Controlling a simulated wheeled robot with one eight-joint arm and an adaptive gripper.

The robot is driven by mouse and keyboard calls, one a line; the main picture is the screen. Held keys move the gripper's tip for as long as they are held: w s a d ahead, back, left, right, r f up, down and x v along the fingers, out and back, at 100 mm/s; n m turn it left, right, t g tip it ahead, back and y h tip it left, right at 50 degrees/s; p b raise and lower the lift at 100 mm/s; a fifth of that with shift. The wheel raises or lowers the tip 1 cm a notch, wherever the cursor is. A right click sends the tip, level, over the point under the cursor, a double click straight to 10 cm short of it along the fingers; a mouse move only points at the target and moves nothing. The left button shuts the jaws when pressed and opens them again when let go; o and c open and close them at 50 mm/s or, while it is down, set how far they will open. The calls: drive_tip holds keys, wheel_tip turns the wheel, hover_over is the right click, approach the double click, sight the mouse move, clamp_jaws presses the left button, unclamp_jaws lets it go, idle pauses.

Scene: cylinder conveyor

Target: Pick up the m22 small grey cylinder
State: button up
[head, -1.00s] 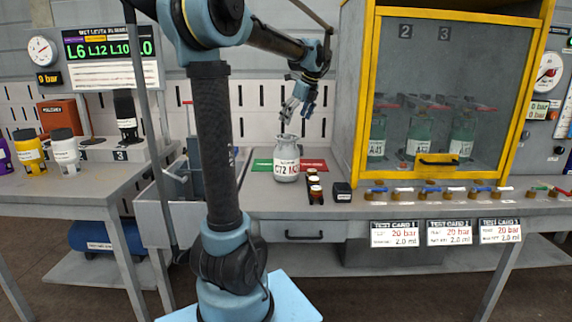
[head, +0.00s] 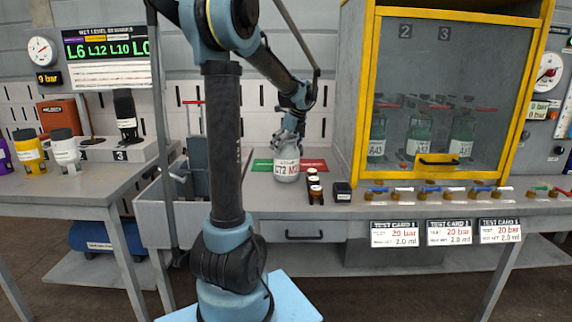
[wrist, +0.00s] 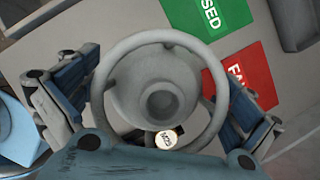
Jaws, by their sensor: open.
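A small grey cylinder (head: 287,167) with a red and dark label, partly legible as "CT2 M2", stands upright on the bench. My gripper (head: 288,138) is directly above it, pointing down, and covers its top in the head view. In the wrist view the cylinder's grey round collar and top (wrist: 160,97) fill the middle. My open gripper (wrist: 155,105) has one finger on each side of the collar. Whether the fingers touch it cannot be told.
A green pad (wrist: 197,15) and a red pad (wrist: 238,82) lie on the bench behind the cylinder. A yellow-framed cabinet (head: 364,110) with green cylinders rises further right.

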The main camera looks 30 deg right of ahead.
drive_tip(key=shift+x, duration=1)
drive_tip(key=shift+s+a, duration=0.1)
drive_tip(key=c, duration=1.8)
